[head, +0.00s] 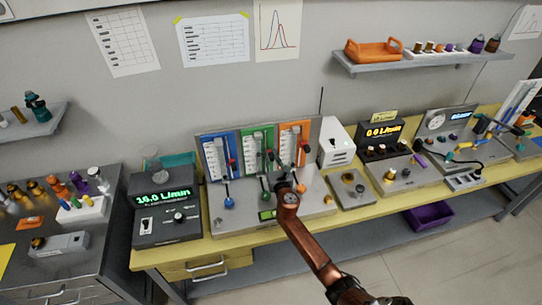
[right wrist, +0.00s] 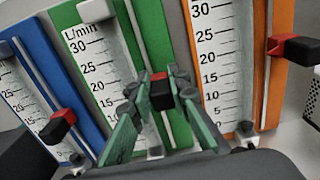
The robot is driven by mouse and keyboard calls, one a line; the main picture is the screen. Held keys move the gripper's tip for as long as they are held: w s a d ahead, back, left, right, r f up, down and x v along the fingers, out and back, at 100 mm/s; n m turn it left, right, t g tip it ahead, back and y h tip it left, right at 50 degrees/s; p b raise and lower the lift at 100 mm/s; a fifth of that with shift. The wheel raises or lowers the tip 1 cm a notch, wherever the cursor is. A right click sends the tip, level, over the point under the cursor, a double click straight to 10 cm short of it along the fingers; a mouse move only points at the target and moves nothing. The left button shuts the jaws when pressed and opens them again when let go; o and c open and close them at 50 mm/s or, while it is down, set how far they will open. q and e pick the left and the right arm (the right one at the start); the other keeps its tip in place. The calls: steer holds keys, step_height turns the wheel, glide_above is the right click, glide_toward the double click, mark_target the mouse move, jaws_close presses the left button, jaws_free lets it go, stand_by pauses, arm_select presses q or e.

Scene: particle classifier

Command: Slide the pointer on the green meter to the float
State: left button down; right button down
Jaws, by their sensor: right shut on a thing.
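The green meter (head: 257,142) is the middle of three panels on the bench unit. In the right wrist view its green board (right wrist: 153,28) carries an L/min scale with 30 and 25 readable. Its red and black pointer (right wrist: 160,92) sits low on the board, between my right gripper's fingers (right wrist: 158,82). My right gripper is shut on this pointer. In the head view my right gripper (head: 280,160) covers part of the meters. I cannot make out the float; the fingers hide the lower scale. My left gripper is not in view.
The blue meter (head: 221,155) stands to the left and the orange meter (head: 297,135) to the right, both close by. Their pointers stick out, blue's (right wrist: 60,124) and orange's (right wrist: 292,48). A black display box (head: 165,207) is left of the unit; a white box (head: 337,142) is right.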

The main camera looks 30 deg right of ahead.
steer(key=c, duration=2.1)
jaws_free()
steer(key=v, duration=1.2)
steer(key=shift+s+f, duration=0.1)
steer(key=shift+f, duration=0.05)
steer(key=shift+d, duration=0.1)
